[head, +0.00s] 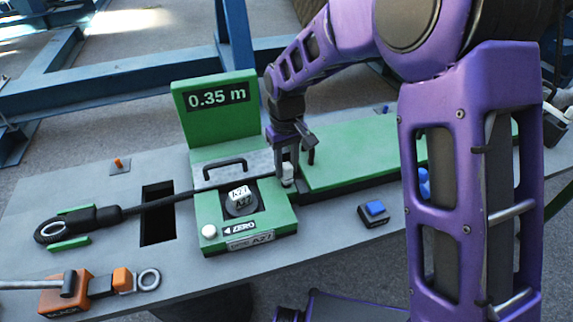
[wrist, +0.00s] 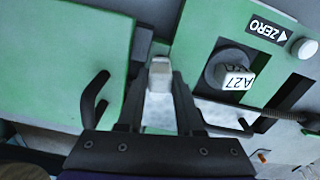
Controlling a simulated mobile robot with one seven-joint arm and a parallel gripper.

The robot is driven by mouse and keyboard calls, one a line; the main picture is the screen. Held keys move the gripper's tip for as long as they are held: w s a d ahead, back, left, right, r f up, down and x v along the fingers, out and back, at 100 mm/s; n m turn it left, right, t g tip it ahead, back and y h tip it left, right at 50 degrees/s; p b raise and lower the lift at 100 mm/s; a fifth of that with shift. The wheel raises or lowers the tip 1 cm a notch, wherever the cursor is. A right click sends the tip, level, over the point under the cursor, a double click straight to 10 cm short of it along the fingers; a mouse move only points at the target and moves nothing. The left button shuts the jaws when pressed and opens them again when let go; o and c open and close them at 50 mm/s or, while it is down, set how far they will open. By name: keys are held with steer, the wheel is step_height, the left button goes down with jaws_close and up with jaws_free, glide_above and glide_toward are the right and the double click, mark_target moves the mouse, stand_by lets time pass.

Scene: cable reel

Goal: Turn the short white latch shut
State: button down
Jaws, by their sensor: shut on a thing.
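The short white latch (wrist: 160,76) stands between my gripper's fingers (wrist: 158,90) in the wrist view, at the edge of the metal cover plate. In the head view the latch (head: 288,172) shows just below my gripper (head: 291,160), to the right of the plate (head: 232,170) with its black handle. My gripper is shut on the latch. The fingers hide part of the latch, and I cannot tell its exact angle.
The green measuring unit has a 0.35 m display (head: 217,97), a white A27 block (head: 240,195) and a white zero button (head: 209,231). A black cable (head: 155,204) runs left. A blue button (head: 375,208) sits right. A black handle (wrist: 94,98) stands close beside my fingers.

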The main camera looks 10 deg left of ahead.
mark_target(286, 165)
steer(key=shift+m, duration=1.1)
steer(key=c, duration=0.6)
jaws_free()
steer(key=shift+o, duration=0.2)
steer(key=shift+r, duration=0.1)
step_height(286, 165, up, 17)
steer(key=p, duration=0.2)
steer(key=shift+r, duration=0.2)
